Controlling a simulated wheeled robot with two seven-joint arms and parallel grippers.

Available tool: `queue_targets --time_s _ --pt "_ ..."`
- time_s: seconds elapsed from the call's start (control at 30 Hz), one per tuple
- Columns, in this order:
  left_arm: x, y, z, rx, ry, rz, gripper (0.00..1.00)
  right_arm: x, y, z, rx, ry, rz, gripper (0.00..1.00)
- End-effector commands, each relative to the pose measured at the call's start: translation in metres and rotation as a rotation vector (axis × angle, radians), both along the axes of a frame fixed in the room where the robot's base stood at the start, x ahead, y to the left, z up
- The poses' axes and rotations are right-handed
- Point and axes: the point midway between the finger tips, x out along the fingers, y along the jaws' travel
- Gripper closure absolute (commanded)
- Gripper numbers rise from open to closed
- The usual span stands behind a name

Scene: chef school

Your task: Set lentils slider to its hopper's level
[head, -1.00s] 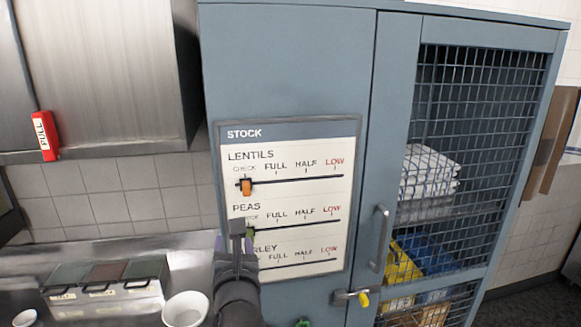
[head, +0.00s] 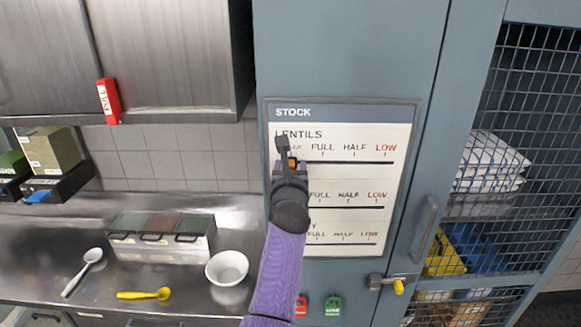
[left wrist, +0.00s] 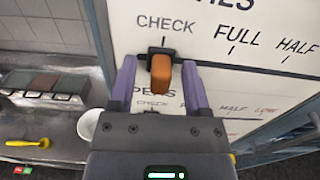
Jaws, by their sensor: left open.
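The stock board (head: 400,250) is fixed to the blue-grey cabinet, with rows for lentils, peas and a third partly hidden row, marked check, full, half and low. The orange lentils slider (head: 294,163) is at the check end of its track, partly hidden by my left gripper (head: 287,158). In the left wrist view the orange slider (left wrist: 161,78) sits between the two spread purple fingers of my left gripper (left wrist: 159,68), with gaps on both sides. The peas slider is hidden. My right gripper is not in view.
Two containers, one green (head: 12,165) and one tan (head: 52,150), sit at the left; I cannot read their labels. Lidded bins (head: 160,237), a white bowl (head: 227,267) and two spoons lie on the steel counter. The cabinet handle (head: 427,228) stands out right of the board.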

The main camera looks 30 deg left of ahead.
Motion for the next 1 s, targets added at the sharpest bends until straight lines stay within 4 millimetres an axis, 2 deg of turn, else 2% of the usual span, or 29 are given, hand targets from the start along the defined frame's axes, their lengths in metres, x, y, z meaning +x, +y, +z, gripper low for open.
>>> queue_targets --time_s 0.1,0.4,1.0 --pt "-0.0002 -0.0001 0.0001 0.0 0.0 0.0 0.38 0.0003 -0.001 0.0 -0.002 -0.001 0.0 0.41" --pt "-0.0003 -0.0003 0.0002 0.001 0.001 0.0 1.0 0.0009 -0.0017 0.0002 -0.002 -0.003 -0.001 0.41" --pt "-0.0003 -0.0004 0.0002 0.001 0.0 0.0 1.0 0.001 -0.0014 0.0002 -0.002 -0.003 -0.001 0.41"
